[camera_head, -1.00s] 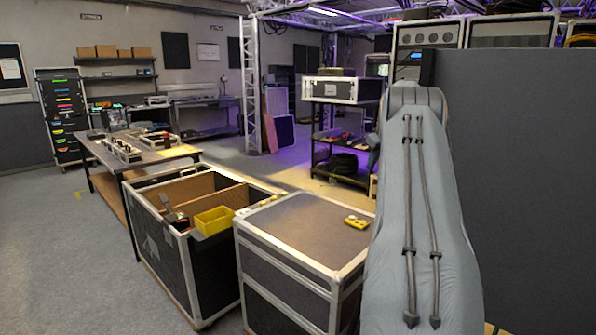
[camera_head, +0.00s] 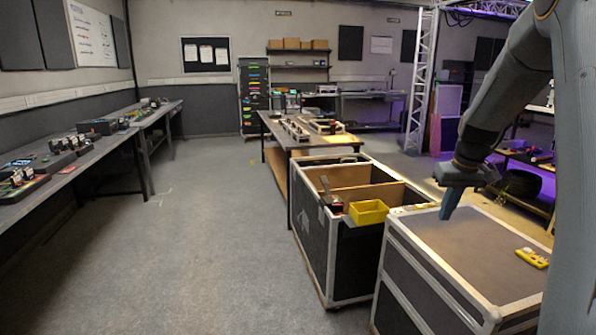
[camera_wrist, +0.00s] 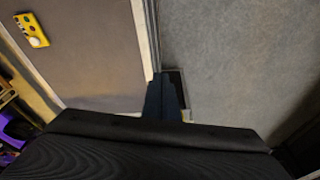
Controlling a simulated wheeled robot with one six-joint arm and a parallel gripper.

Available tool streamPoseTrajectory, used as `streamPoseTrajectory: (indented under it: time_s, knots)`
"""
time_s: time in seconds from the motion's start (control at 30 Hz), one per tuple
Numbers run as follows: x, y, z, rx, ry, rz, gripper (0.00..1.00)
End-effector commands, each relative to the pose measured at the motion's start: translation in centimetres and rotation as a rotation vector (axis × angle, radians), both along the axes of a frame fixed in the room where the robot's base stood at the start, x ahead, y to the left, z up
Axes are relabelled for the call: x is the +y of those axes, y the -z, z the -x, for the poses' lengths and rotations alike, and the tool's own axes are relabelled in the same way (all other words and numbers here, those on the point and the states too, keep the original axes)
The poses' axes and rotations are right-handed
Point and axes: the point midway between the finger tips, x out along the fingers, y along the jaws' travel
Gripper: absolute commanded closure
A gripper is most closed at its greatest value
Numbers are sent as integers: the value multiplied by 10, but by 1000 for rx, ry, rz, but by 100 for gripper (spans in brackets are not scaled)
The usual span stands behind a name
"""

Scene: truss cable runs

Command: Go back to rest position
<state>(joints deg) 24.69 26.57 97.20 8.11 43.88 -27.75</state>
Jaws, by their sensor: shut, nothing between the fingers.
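My gripper (camera_head: 448,212) points down above the left part of the closed flight case lid (camera_head: 475,262) at the right of the head view. Its fingers are together and hold nothing. In the wrist view the shut fingers (camera_wrist: 164,82) show over the edge of that lid, with grey floor to the right. My arm comes down from the upper right of the head view, bent at the elbow.
A yellow device (camera_head: 532,257) lies on the lid. Left of it stands an open case (camera_head: 327,250) with a yellow bin (camera_head: 368,212). A table (camera_head: 280,138) stands behind, a long workbench (camera_head: 70,170) at left. The floor between (camera_head: 200,240) is clear.

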Motion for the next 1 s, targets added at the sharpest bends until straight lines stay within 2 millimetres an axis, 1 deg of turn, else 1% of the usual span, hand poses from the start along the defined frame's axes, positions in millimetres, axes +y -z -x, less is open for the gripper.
streamPoseTrajectory:
  time_s: [0.03,0.07,0.1,0.17,0.2,0.27,0.3,0.37,0.4,0.47,0.5,0.6,0.63,0.7,0.8,1.0]
  knots:
    - [34,4,17,21,-11,-6,100]
    - [52,7,27,34,-11,-9,100]
    - [75,11,43,50,-12,-13,100]
    - [107,18,68,74,-15,-18,100]
    - [127,23,87,91,-18,-19,100]
    - [156,31,116,114,-21,-21,100]
    - [173,36,137,131,-23,-20,100]
    - [195,44,169,153,-26,-18,100]
    - [208,49,190,168,-28,-17,100]
    - [223,56,218,185,-31,-13,100]
    - [231,60,236,198,-32,-11,100]
    - [244,68,269,217,-34,-6,100]
    - [247,70,276,222,-34,-5,100]
    - [250,73,288,228,-34,-3,100]
    - [252,75,294,233,-33,-2,100]
    - [252,75,294,233,-32,-2,100]
